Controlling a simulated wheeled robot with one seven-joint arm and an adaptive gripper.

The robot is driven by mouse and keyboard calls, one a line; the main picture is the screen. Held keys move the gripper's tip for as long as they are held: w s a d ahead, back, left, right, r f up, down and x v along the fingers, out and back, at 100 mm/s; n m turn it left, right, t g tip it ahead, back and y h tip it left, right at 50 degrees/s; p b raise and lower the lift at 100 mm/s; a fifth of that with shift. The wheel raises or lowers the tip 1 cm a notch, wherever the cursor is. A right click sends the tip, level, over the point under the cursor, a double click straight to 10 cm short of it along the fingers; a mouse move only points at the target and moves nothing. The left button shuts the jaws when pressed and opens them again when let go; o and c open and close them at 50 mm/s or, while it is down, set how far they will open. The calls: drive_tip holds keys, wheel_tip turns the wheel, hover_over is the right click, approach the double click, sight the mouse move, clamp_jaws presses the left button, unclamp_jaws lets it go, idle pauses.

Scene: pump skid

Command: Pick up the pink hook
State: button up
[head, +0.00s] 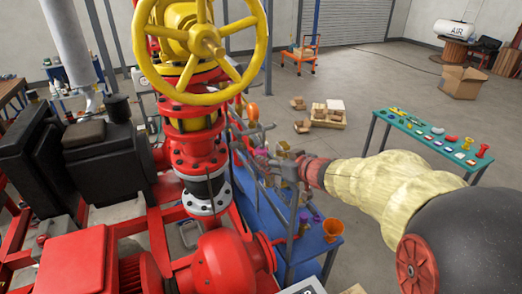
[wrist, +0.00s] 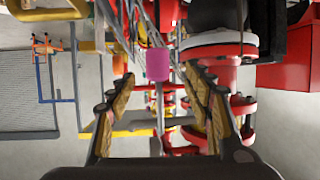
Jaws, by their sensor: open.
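A pink piece (wrist: 158,64), which looks like the pink hook, shows in the wrist view as a short block on a thin grey stem. It appears ahead of the gap between my fingers, and I see no contact. Its hooked shape cannot be made out. My gripper (wrist: 160,82) is open and empty, with its tan-padded fingers spread to either side. In the head view my gripper (head: 284,163) reaches left from my yellow-sleeved arm towards the red pump skid. The pink hook cannot be told clearly there.
The yellow handwheel (head: 203,40) and red flanged pipework (head: 196,140) stand left of my gripper. A blue bench (head: 262,206) with an orange cup (head: 332,229) lies below it. A teal table (head: 432,140) with small items stands at right.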

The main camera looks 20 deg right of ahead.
sight(264, 154)
drive_tip(key=x, duration=0.8)
drive_tip(key=shift+d+r, duration=0.2)
drive_tip(key=shift+c, duration=1.4)
drive_tip(key=c, duration=1)
clamp_jaws()
drive_tip(key=shift+r, duration=0.15)
